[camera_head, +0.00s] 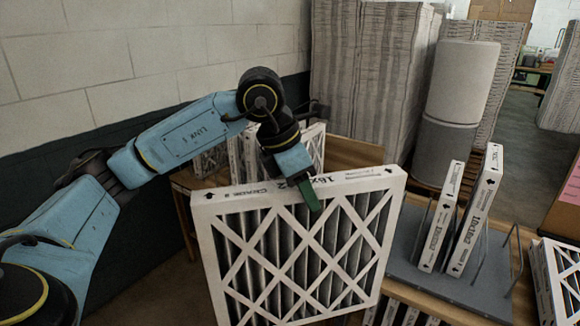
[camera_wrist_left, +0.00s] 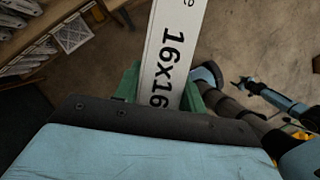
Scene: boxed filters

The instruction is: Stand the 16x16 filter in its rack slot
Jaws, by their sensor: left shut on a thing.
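The 16x16 filter (camera_head: 297,255) is a white-framed square with a diamond lattice over dark pleats. It hangs upright in front of the table, to the left of the rack. My left gripper (camera_head: 308,192) is shut on its top edge near the middle. In the left wrist view the edge marked "16x16" (camera_wrist_left: 168,60) sits between the green fingers (camera_wrist_left: 160,92). The grey rack (camera_head: 450,278) with wire dividers stands on the table at the right. Two narrow filters (camera_head: 455,215) stand in it, with open wire slots beside them. My right gripper (camera_wrist_left: 243,84) appears empty in the left wrist view; its fingers are too small to judge.
More filters stand behind the held one (camera_head: 240,155) and at the right edge (camera_head: 556,280). Tall stacks of pleated media (camera_head: 362,70) and a grey roll (camera_head: 462,85) stand behind the table. A block wall (camera_head: 150,50) runs along the left.

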